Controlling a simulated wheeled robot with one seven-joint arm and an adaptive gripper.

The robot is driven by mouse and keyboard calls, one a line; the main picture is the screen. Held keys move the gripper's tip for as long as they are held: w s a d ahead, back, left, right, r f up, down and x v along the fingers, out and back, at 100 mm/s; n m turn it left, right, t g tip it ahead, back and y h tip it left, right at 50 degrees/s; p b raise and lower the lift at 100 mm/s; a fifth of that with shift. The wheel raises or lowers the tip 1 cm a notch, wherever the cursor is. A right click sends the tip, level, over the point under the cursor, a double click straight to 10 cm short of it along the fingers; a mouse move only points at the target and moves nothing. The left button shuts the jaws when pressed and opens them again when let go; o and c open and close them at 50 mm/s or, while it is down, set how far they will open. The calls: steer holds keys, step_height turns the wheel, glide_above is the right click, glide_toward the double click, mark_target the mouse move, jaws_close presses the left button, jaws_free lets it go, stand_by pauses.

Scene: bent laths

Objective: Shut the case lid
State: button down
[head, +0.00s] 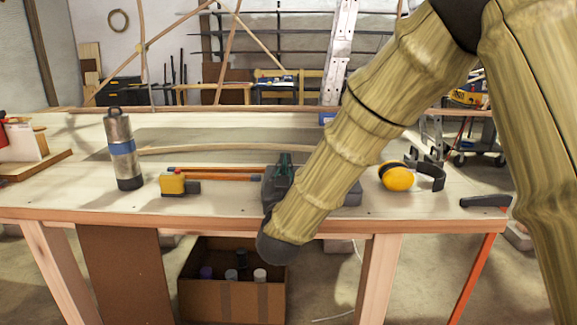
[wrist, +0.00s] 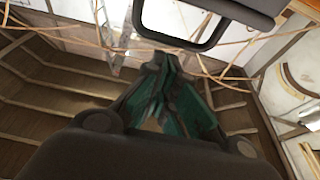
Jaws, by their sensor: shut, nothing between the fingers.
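The case is mostly hidden behind my arm in the head view; a grey piece (head: 352,196) that may be part of it shows just right of the arm on the bench. Whether its lid stands open cannot be told. In the wrist view a dark grey body with a loop like a handle (wrist: 212,42) is at the top edge, close beyond my fingertips; it may be the case. My gripper (head: 284,158) is dark with green fingers, above the bench and partly behind my forearm. In the wrist view my gripper (wrist: 160,62) has its fingertips together, with nothing between them.
On the workbench (head: 80,200) stand a metal flask (head: 122,150) and a yellow tape measure (head: 173,184), left of my gripper. Yellow ear defenders (head: 397,177) and a dark clamp-like tool (head: 486,201) lie to the right. A bent lath (head: 215,149) lies behind. A cardboard box (head: 205,300) is below.

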steer(key=shift+s+f+b, duration=0.2)
steer(key=shift+f, duration=0.3)
steer(key=shift+s+f+b, duration=0.2)
steer(key=shift+f, duration=0.25)
steer(key=shift+f, duration=0.15)
steer(key=shift+s, duration=0.1)
